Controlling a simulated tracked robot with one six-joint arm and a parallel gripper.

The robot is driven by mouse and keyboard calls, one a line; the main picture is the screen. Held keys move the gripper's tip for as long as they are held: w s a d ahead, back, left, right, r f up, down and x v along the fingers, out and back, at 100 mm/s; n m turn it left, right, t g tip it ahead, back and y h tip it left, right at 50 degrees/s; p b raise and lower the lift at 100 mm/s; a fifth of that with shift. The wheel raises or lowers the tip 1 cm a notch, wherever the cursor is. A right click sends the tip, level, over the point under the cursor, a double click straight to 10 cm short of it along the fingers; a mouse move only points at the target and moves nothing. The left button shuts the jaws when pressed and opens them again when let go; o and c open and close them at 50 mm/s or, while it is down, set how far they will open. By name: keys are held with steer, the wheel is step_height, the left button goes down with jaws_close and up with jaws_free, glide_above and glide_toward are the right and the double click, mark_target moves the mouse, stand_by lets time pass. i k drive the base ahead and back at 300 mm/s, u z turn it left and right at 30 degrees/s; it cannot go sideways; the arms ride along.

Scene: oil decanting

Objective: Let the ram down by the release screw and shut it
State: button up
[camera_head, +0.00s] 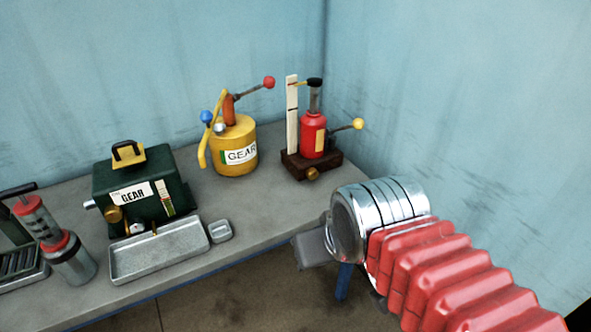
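A red bottle jack (313,138) stands upright on a dark wooden base (328,161) at the back right of the bench. Its grey ram (315,98) stands up out of the body under a black cap (314,82). A brass knob, which looks like the release screw (312,173), sits low at the front of the base. A pump lever with a yellow ball (358,124) points right. My gripper (310,250) is in front of the bench edge, below and apart from the jack. Its fingers show as one grey block, so I cannot tell their opening.
A white upright scale (292,107) stands beside the ram. A yellow gear oil can (233,147) is left of the jack. A green gear box (144,187), a metal tray (158,252) and a small dish (220,231) are further left. Walls close off the back and right.

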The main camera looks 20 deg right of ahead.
mark_target(312, 172)
steer(key=u, duration=0.5)
steer(key=i, duration=0.85)
steer(key=u, duration=0.3)
